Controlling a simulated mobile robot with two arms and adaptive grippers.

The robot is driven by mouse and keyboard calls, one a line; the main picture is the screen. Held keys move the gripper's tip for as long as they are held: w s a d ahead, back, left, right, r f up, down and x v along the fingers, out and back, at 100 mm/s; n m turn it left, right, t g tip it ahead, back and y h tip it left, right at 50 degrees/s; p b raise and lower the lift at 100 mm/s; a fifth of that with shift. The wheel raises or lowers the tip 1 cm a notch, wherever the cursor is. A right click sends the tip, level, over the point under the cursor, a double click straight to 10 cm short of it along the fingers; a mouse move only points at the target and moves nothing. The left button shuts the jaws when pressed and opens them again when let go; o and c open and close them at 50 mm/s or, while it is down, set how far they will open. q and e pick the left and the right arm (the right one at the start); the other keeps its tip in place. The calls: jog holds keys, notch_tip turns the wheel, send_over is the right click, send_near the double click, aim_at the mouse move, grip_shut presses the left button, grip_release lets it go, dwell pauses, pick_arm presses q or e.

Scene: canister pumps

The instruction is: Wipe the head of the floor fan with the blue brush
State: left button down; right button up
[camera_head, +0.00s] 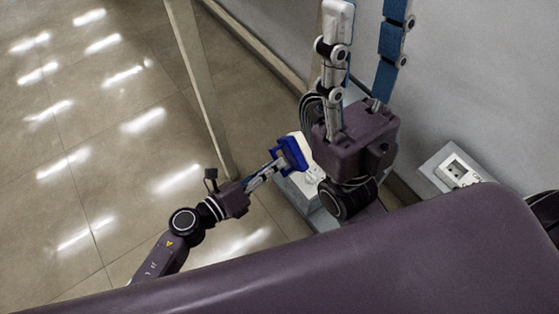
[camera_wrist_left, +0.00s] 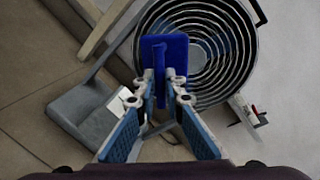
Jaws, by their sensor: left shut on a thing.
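The blue brush (camera_head: 291,154) is held in my left gripper (camera_head: 270,167), which is shut on it. In the left wrist view the brush (camera_wrist_left: 164,50) stands up between the fingertips (camera_wrist_left: 160,92). The floor fan's round head (camera_wrist_left: 215,55) is behind the brush there, with dark concentric rings. The brush overlaps the left part of the head; I cannot tell whether they touch. That gripper is close to the camera.
A grey plate with a post (camera_wrist_left: 85,108) lies left of the fan head in the wrist view. A wall socket (camera_head: 457,170) is low on the wall at the right. A pale beam (camera_head: 203,90) slants behind my left gripper. The tiled floor at the left is clear.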

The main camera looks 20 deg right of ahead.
pick_arm(q)
jog(key=shift+a, duration=0.1)
jog(key=shift+f+v, duration=0.2)
jog(key=shift+v, duration=1.15)
jog(key=shift+w+a, duration=0.1)
